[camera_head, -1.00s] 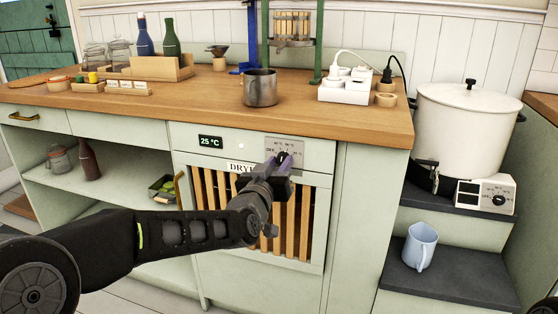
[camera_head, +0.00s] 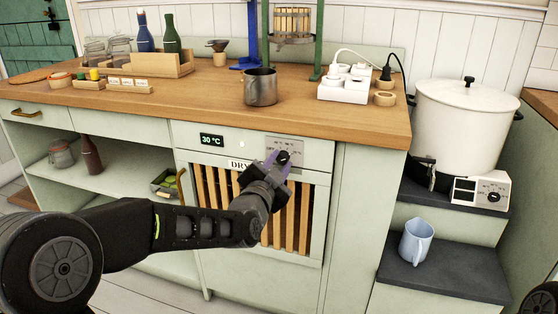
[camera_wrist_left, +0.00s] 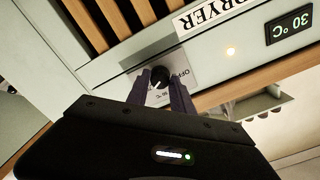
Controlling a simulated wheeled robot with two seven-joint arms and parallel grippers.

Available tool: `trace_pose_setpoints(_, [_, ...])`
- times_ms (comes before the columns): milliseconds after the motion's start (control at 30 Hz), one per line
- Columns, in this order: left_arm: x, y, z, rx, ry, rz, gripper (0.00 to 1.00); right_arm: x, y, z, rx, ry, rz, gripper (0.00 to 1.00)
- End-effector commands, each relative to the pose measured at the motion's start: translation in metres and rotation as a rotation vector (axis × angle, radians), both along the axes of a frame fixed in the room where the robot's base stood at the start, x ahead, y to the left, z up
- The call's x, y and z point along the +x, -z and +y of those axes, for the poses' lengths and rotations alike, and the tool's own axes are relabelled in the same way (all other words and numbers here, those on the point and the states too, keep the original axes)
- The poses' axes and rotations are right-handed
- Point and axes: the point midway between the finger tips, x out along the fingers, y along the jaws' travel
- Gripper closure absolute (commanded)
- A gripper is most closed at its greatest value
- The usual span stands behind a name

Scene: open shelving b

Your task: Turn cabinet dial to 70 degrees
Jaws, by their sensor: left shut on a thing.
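The cabinet dial (camera_wrist_left: 159,77) is a round black knob with a white pointer line, on a grey scale plate (camera_head: 285,147) on the dryer cabinet's front. The display (camera_head: 212,140) to its left reads 30 °C, and it also shows in the left wrist view (camera_wrist_left: 291,25). A small light beside it is lit. My left gripper (camera_head: 279,160) is at the dial, and in the left wrist view (camera_wrist_left: 160,83) its two purple-grey fingers are shut on the knob from both sides. My wrist hides part of the front below the dial in the head view.
The slatted dryer door (camera_head: 291,213) is below the dial. The wooden counter (camera_head: 210,108) above carries a metal pot (camera_head: 261,87) and a white socket block (camera_head: 345,89). A large white pot (camera_head: 470,119) and a blue jug (camera_head: 416,241) stand on dark steps at right.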

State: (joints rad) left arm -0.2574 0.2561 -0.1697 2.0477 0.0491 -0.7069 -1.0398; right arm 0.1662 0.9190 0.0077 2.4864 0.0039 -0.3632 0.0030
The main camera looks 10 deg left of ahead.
Motion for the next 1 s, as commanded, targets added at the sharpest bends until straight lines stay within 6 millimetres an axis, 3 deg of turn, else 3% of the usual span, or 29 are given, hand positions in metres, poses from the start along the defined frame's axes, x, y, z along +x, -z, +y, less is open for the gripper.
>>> trace_pose_setpoints(200, [-0.0003, 0.0012, -0.0004, 0.083, 0.001, -0.002, 1.0, -0.0011, -0.0039, 0.0012, 0.001, -0.003, 0.002, 0.64])
trace_pose_setpoints(700, [-0.0003, 0.0017, -0.0003, 0.106, 0.001, -0.003, 1.0, -0.0014, -0.0042, 0.0015, 0.002, -0.003, 0.003, 0.64])
trace_pose_setpoints(733, [-0.0003, 0.0017, -0.0003, 0.106, 0.001, -0.003, 0.7, -0.0014, -0.0042, 0.0015, 0.002, -0.003, 0.003, 0.64])
trace_pose_setpoints(1000, [-0.0001, 0.0007, -0.0001, 0.105, 0.0, -0.005, 0.51, -0.0014, -0.0043, 0.0015, 0.002, -0.003, 0.003, 0.64])
